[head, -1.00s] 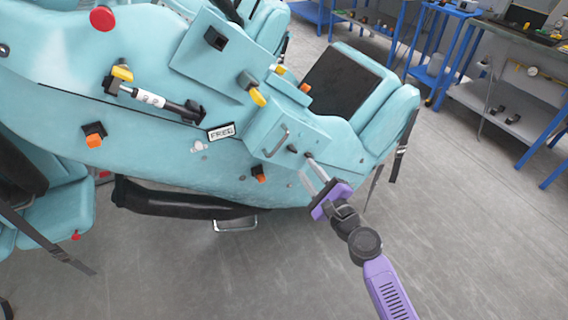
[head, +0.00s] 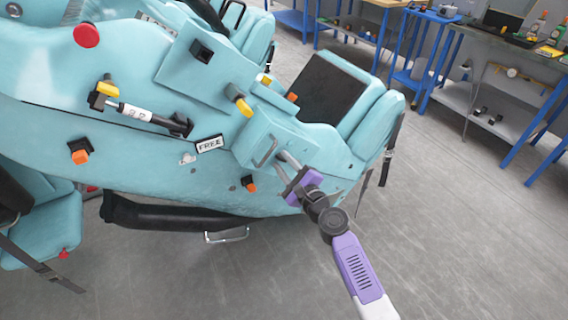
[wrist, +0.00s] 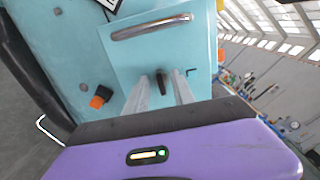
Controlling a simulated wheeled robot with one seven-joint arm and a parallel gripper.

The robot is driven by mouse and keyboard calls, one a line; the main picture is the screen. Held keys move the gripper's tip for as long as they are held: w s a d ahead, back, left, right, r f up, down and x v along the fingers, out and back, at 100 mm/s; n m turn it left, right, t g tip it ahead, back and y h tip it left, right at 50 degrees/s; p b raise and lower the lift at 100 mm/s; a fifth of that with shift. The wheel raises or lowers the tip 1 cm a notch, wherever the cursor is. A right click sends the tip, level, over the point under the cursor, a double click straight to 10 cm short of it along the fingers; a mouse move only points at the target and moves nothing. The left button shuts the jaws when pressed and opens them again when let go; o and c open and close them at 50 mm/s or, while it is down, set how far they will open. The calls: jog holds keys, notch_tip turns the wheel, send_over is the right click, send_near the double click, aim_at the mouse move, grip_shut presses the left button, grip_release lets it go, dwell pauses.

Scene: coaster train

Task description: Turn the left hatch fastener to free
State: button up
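The light blue hatch box (head: 258,138) with a metal handle (head: 266,151) is on the side of the coaster car. In the wrist view the hatch (wrist: 125,65) fills the middle, with its handle (wrist: 150,27) above. A small dark fastener (wrist: 162,80) stands out from the hatch below the handle. My gripper (wrist: 160,77) has its two metal fingers apart, one on each side of this fastener; I see no clear contact. In the head view my gripper (head: 282,156) reaches the hatch's lower right and hides the fastener. A FREE label (head: 209,144) is left of the hatch.
Orange-tipped dark fittings (head: 250,184) and a yellow-tipped lever (head: 242,104) stick out of the car near the hatch. A black padded bar (head: 165,217) runs below. Blue-legged workbenches (head: 480,75) stand at the back right. The floor on the right is clear.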

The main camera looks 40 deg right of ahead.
jog(key=shift+c, duration=0.4)
grip_shut()
jog(key=shift+f+n+b, duration=0.2)
jog(key=shift+n+b, duration=1.7)
jog(key=shift+n, duration=1.05)
jog(key=shift+f+n+b, duration=0.15)
jog(key=shift+n+b, duration=1.7)
jog(key=shift+n, duration=1.15)
jog(key=shift+f+n+b, duration=0.2)
jog(key=shift+n+b, duration=1.7)
jog(key=shift+n, duration=1.05)
